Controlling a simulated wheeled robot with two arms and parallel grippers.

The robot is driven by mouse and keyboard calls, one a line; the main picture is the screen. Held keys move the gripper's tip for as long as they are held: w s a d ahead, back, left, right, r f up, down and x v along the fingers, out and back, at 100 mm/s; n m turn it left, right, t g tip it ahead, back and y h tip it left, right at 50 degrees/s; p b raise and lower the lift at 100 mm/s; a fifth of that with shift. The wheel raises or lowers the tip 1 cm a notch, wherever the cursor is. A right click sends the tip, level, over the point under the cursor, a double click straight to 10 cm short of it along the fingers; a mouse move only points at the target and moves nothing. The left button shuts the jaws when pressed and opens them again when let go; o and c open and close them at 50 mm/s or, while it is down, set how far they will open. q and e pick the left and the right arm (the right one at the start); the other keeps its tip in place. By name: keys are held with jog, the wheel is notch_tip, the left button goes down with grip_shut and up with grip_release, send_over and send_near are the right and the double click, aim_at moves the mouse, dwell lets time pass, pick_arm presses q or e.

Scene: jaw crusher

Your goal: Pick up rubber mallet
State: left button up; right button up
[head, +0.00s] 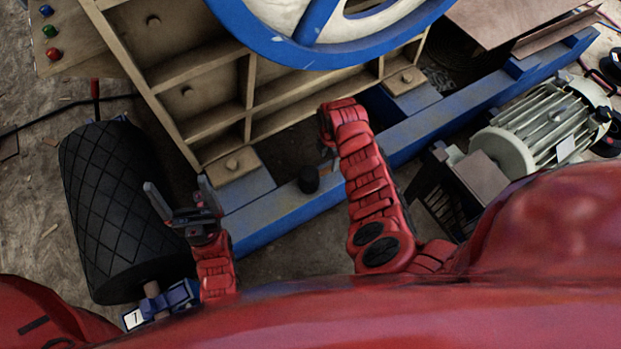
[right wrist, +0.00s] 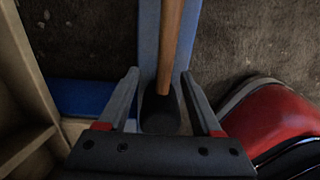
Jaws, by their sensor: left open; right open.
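The rubber mallet's black head (head: 309,180) shows in the head view at the blue beam. Only a short bit of its wooden handle shows there, next to my right arm. In the right wrist view the wooden handle (right wrist: 172,45) comes down from the top edge to the dark head (right wrist: 160,113). My right gripper (right wrist: 160,74) is open, with one finger on each side of the mallet in that picture. I cannot tell how far above it the fingers are. My left gripper (head: 172,203) is open and empty beside the black roller, away from the mallet.
A blue beam (head: 430,130) runs under the tan ribbed crusher frame (head: 215,85). A blue and cream flywheel (head: 275,45) is at the top.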

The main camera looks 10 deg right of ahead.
jog(key=shift+s+d+f+b, duration=0.15)
jog(key=shift+f+b, duration=0.4)
jog(key=shift+f, duration=0.9)
jog(key=shift+s+f+b, duration=0.15)
jog(key=shift+f+b, duration=0.4)
jog(key=shift+f, duration=0.85)
jog(key=shift+c, duration=0.3)
grip_shut()
